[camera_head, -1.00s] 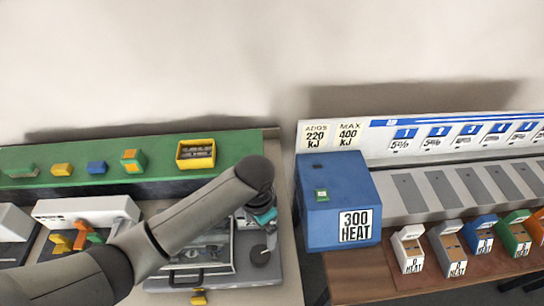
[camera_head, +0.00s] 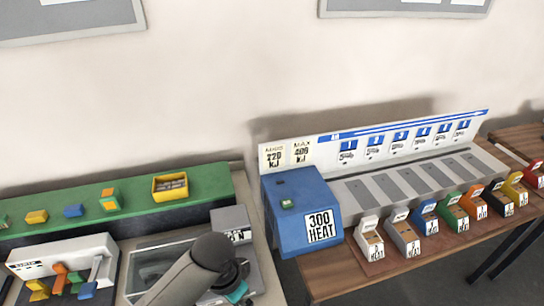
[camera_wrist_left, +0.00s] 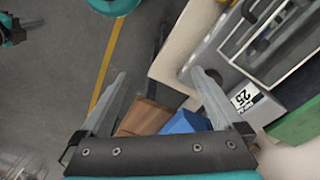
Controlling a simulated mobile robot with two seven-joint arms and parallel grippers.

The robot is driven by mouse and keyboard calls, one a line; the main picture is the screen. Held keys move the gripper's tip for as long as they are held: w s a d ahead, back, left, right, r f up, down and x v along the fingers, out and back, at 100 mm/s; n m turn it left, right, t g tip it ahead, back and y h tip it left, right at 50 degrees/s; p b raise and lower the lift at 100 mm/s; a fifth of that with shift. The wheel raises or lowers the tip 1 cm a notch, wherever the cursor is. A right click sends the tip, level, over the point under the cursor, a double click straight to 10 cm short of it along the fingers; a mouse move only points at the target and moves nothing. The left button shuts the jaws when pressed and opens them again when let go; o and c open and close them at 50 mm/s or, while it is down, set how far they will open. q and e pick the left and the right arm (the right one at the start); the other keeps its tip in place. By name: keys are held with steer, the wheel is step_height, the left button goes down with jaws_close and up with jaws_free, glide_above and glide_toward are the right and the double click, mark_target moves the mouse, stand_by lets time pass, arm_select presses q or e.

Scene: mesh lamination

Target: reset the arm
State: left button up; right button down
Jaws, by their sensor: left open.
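My left arm (camera_head: 190,272) comes in at the bottom of the head view, in front of the grey machine with a clear lid (camera_head: 150,262). Its gripper fingers are hidden there. In the left wrist view my left gripper (camera_wrist_left: 160,74) is open, with its two fingers wide apart and nothing between them. Below the fingers lie the grey floor, the edge of a light table and the machine marked 25 (camera_wrist_left: 243,98). My right gripper does not show clearly in either view.
A blue box marked 300 HEAT (camera_head: 298,215) stands right of a gap between the tables. Several coloured small boxes line the right table. A green shelf (camera_head: 125,215) holds a yellow bin (camera_head: 170,186) and blocks. A white lever unit (camera_head: 62,262) stands at left.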

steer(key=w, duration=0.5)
arm_select(q)
steer(key=s+a+r+n+t, duration=0.3)
steer(key=s+a+r+n, duration=0.3)
steer(key=s+a, duration=0.3)
step_height(320, 180, down, 32)
steer(key=s+g+b, duration=0.1)
steer(key=s+b, duration=0.1)
steer(key=b, duration=0.9)
steer(key=s+a+f+b, duration=0.1)
steer(key=s+f+b, duration=0.5)
steer(key=f, duration=0.7)
steer(key=s+a+f+g+b, duration=0.1)
steer(key=s+f+b, duration=0.4)
steer(key=s+f, duration=0.5)
step_height(320, 180, down, 4)
steer(key=shift+s+f+g+y+b, duration=0.1)
steer(key=shift+s+g+y+b, duration=0.2)
steer(key=shift+y+b, duration=0.1)
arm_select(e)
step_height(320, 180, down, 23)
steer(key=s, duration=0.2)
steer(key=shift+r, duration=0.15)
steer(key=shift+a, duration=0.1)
